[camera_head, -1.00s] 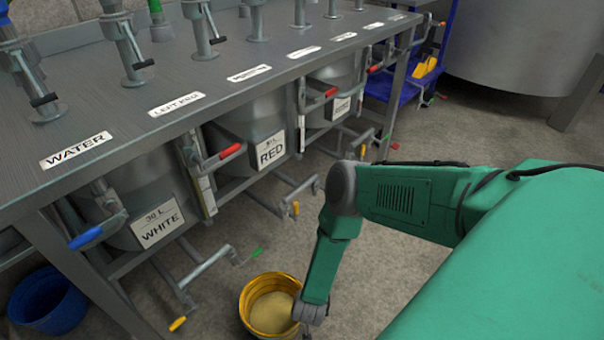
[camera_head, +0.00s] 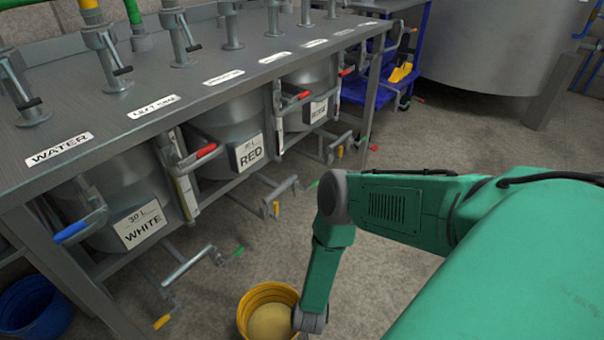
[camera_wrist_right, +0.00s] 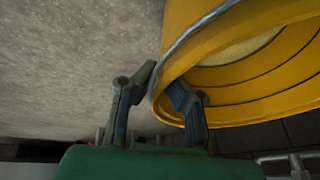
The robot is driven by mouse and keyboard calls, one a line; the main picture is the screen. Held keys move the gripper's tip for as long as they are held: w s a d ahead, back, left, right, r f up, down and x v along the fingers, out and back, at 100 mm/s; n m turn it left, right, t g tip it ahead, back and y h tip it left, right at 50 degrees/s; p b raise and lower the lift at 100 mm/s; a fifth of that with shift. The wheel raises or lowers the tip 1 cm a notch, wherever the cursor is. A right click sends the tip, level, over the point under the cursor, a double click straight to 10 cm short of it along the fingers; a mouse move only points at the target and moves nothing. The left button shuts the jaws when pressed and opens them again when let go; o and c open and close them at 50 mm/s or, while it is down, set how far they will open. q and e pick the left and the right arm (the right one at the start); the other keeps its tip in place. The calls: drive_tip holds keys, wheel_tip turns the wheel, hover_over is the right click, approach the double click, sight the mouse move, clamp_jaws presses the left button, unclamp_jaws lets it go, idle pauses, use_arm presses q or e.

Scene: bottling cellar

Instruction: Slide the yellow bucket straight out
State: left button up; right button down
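The yellow bucket (camera_head: 246,304) stands at the bottom of the head view, on the floor in front of the bench, with pale tan contents inside. Its lower part is cut off by the picture edge. My right forearm reaches down to the bucket's right side. In the right wrist view the bucket's rim and ribbed inner wall (camera_wrist_right: 262,93) show large. My right gripper (camera_wrist_right: 164,84) has one finger outside the rim and one inside, closed on the bucket's wall. In the head view its fingertips are hidden. My left gripper is in neither view.
A grey bench (camera_head: 190,104) with tanks labelled WHITE (camera_head: 141,225) and RED (camera_head: 249,152) stands behind. Low valve handles, one with a yellow grip (camera_head: 162,322), stick out left of the bucket. A blue bucket (camera_head: 34,307) is at lower left. Floor (camera_head: 440,135) behind my arm is clear.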

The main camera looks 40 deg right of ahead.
drive_tip(key=c, duration=1.6)
unclamp_jaws()
drive_tip(key=shift+c, duration=0.2)
drive_tip(key=v, duration=1.1)
drive_tip(key=shift+s+r, duration=0.2)
drive_tip(key=shift+r, duration=0.15)
drive_tip(key=shift+a, duration=0.1)
drive_tip(key=s+a+r+n+g+y, duration=0.1)
drive_tip(key=s+a+r+n+y, duration=0.25)
drive_tip(key=s+r+n, duration=0.35)
drive_tip(key=s+d+r+n+g+h, duration=0.1)
drive_tip(key=s+d+r+n+g, duration=0.25)
drive_tip(key=r, duration=0.65)
wheel_tip(320, 180, up, 17)
drive_tip(key=s+t+p, duration=0.1)
drive_tip(key=p, duration=1.7)
drive_tip(key=shift+a, duration=0.3)
